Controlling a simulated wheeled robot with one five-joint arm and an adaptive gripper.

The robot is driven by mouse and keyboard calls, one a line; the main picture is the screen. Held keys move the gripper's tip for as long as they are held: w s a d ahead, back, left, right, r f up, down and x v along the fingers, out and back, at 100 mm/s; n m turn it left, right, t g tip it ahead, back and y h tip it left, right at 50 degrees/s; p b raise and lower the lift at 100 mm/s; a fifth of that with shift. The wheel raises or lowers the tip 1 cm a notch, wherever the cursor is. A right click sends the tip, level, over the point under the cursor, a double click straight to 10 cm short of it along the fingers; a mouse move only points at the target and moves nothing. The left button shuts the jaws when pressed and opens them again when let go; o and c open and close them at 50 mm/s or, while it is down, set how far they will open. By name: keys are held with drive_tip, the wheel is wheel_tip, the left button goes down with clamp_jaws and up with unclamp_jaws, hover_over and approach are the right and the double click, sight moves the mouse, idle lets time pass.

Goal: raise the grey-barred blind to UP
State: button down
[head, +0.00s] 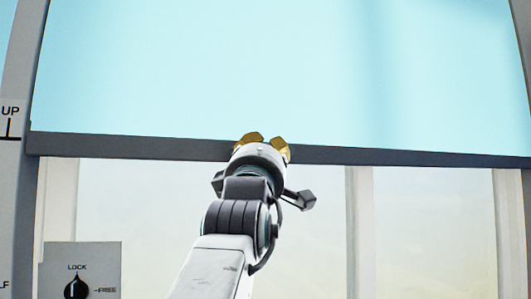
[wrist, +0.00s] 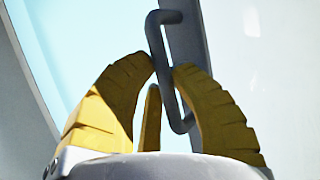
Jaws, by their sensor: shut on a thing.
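The pale blue blind (head: 280,70) fills the upper part of the window in the head view. Its grey bar (head: 420,157) runs along the lower edge, and its left end is about level with the UP mark (head: 9,125) on the left frame. My gripper (head: 266,143) is at the middle of the bar. In the wrist view its yellow fingers (wrist: 164,66) are shut on a grey loop handle (wrist: 156,38) fixed to the bar (wrist: 188,42). The handle is hidden behind my gripper in the head view.
A grey switch plate (head: 108,262) at lower left carries a black knob (head: 77,288) with its pointer up at LOCK; FREE is marked to its right. Pale window posts (head: 359,215) and bright glass show below the bar. A partly cut-off label (head: 4,284) is at lower left.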

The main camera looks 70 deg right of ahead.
drive_tip(key=shift+a+r+p, duration=0.1)
drive_tip(key=shift+r+p, duration=0.3)
drive_tip(key=shift+r, duration=0.55)
drive_tip(key=c, duration=1.1)
unclamp_jaws()
drive_tip(key=shift+f, duration=0.1)
drive_tip(key=v, duration=1.1)
drive_tip(key=shift+a+f, duration=0.25)
drive_tip(key=shift+a, duration=0.1)
